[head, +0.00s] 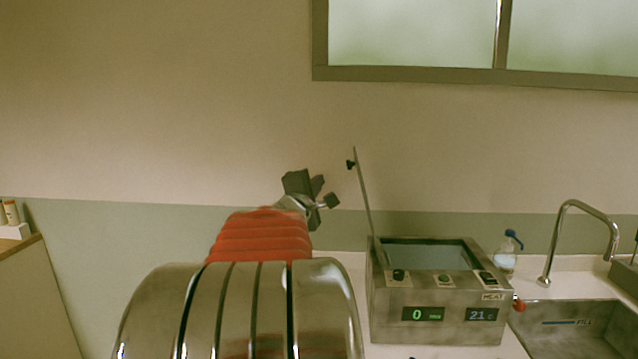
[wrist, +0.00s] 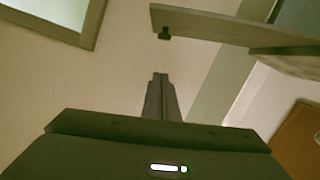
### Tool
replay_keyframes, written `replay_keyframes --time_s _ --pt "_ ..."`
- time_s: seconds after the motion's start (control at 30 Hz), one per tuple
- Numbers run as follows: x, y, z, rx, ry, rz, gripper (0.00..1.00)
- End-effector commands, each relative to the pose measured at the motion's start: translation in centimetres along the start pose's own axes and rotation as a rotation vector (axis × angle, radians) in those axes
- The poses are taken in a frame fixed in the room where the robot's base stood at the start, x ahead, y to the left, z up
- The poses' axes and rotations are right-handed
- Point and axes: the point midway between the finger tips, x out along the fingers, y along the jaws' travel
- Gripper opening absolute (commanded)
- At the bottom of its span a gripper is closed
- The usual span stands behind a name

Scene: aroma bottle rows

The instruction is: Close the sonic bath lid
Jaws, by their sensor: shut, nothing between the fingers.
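The sonic bath (head: 440,318) is a metal box on the counter, with an open basin and a front panel showing 0 and 21. Its lid (head: 362,195) stands nearly upright along the bath's left edge, seen almost edge-on, with a black knob (head: 350,165) on its left face. My gripper (head: 328,192) is left of the lid, near the knob's height and apart from it. In the wrist view my gripper (wrist: 160,77) has its fingers together and empty. The lid (wrist: 225,29) crosses the upper right there, and its knob (wrist: 164,37) is beyond the fingertips.
A sink (head: 575,325) with a curved faucet (head: 580,205) is right of the bath. A clear bottle with a blue top (head: 505,258) stands behind the bath's right side. A wooden-topped cabinet (head: 30,290) is at the far left. A window (head: 420,35) is in the wall above.

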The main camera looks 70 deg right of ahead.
Motion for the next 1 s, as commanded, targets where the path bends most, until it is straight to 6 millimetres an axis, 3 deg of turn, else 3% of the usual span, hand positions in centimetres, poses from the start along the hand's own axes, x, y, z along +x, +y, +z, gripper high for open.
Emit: replay_keyframes --time_s 0.67,0.8,1.0 --pt "8.4 -0.1 -0.1 0.001 0.001 -0.001 0.00" --pt "8.9 0.0 1.9 0.000 -0.001 0.000 0.00" --pt "9.2 0.0 3.5 0.001 0.002 0.000 0.00"
